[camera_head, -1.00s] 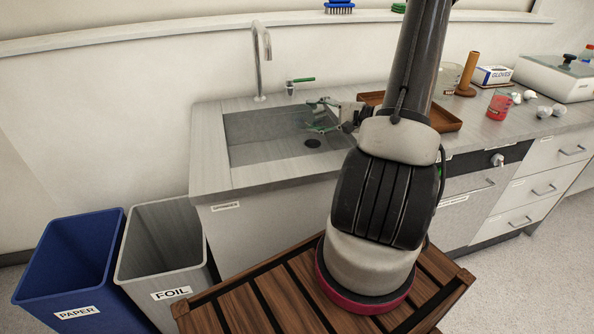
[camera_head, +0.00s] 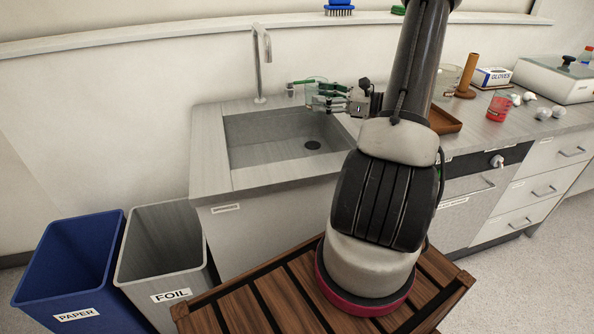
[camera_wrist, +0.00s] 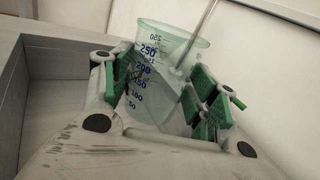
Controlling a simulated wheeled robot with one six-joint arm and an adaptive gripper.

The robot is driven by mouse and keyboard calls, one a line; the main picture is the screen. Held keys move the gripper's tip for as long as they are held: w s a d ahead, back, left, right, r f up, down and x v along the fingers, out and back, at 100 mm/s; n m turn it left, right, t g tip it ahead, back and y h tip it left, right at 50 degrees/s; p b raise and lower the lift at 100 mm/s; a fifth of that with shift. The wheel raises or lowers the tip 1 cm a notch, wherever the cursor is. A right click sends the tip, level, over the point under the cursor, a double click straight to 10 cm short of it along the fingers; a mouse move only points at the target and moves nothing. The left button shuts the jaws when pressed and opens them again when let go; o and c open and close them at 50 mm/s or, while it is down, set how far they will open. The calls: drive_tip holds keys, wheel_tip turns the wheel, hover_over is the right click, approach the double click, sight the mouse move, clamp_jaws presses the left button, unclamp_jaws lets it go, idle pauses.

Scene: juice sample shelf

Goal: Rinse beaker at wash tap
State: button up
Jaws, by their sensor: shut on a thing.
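The beaker looks empty. In the head view the beaker (camera_head: 316,92) is held above the back right part of the sink basin (camera_head: 262,152), to the right of the tall curved tap (camera_head: 257,65). I see no running water.
A brown wooden tray (camera_head: 446,121) stands right of the sink, partly behind my arm. Paper (camera_head: 70,262) and foil (camera_head: 165,245) bins stand at the left.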

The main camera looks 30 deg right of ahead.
drive_tip(key=shift+w+d+r+m, duration=0.15)
drive_tip(key=shift+d+r+m, duration=0.15)
drive_tip(key=shift+m, duration=0.4)
drive_tip(key=shift+a, duration=0.1)
idle(0.5)
